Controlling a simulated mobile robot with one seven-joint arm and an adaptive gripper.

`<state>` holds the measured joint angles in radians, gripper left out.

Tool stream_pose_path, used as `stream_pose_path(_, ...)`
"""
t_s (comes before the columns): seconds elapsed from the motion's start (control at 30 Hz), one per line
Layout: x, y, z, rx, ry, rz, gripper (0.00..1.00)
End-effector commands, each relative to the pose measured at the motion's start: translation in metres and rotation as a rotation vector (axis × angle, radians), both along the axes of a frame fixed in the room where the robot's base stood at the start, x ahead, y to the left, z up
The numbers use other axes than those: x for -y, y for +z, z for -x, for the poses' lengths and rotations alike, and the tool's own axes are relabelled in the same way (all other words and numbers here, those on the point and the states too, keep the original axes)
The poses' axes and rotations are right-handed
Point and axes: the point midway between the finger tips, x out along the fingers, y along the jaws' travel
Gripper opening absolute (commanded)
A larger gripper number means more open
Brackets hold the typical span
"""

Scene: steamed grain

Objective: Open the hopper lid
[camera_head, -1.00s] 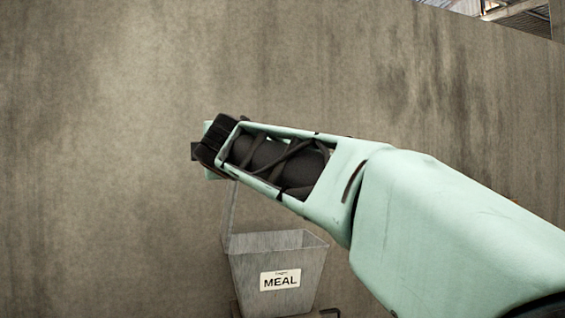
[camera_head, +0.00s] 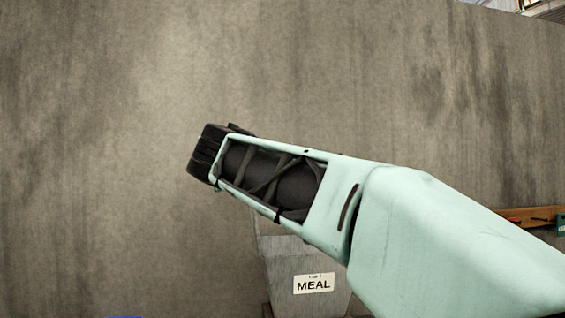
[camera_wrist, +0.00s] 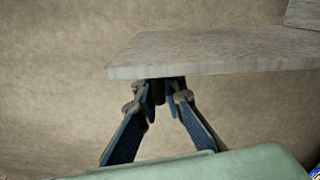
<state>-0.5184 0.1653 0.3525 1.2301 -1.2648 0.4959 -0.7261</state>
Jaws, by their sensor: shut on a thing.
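The grey hopper (camera_head: 290,268) with a white MEAL label stands at the bottom of the head view, partly hidden behind my arm. The hopper lid (camera_wrist: 215,52) is a flat grey panel in the wrist view, against the brown wall. My gripper (camera_wrist: 160,90) is shut at the lid's near edge, on a small dark part there that looks like its handle. In the head view my gripper (camera_head: 203,154) is above and left of the hopper, and its fingertips are hidden. Most of the lid is hidden there behind my arm.
A plain brown-grey wall (camera_head: 90,150) fills the background. An orange ledge (camera_head: 528,214) with a green object on it shows at the right, behind my arm. Another grey piece (camera_wrist: 304,13) shows at the wrist view's top right. The area left of my gripper looks clear.

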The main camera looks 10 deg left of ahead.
Motion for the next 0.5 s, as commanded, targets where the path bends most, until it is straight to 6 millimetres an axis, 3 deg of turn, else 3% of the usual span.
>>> stream_pose_path(0.07,0.0002,0.004,0.001,0.006,0.002,-0.001,0.0)
stream_pose_path(0.1,0.0002,0.004,0.001,0.006,0.002,-0.001,0.13)
stream_pose_path(0.23,0.0002,0.003,0.0008,0.004,0.002,-0.002,0.26)
stream_pose_path(0.5,-0.0001,0.0018,0.0003,0.002,0.001,-0.002,0.26)
